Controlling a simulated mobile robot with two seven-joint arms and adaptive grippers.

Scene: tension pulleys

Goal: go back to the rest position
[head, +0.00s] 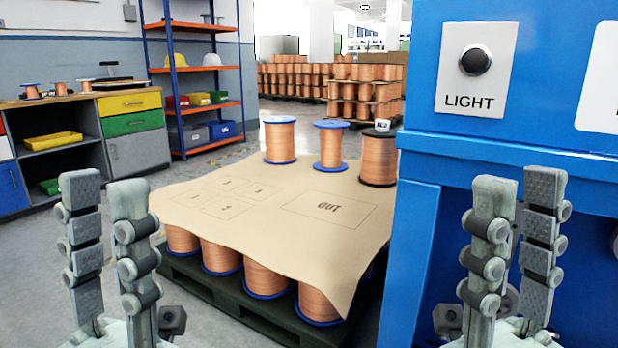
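My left gripper (108,245) stands upright at the lower left of the head view, its fingers apart with nothing between them. My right gripper (515,255) stands upright at the lower right, in front of the blue machine, its fingers apart and empty. Both grippers are in the foreground, on either side of the pallet stack, and neither touches a thing that I can see. My arms behind the grippers are mostly out of view.
A blue machine (420,190) with a LIGHT button (475,61) fills the right. A cardboard sheet (255,235) covers copper spools on a dark pallet (245,312). Three spools (280,140) (330,146) (378,160) stand on its far side. Shelves and a workbench stand left; floor there is clear.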

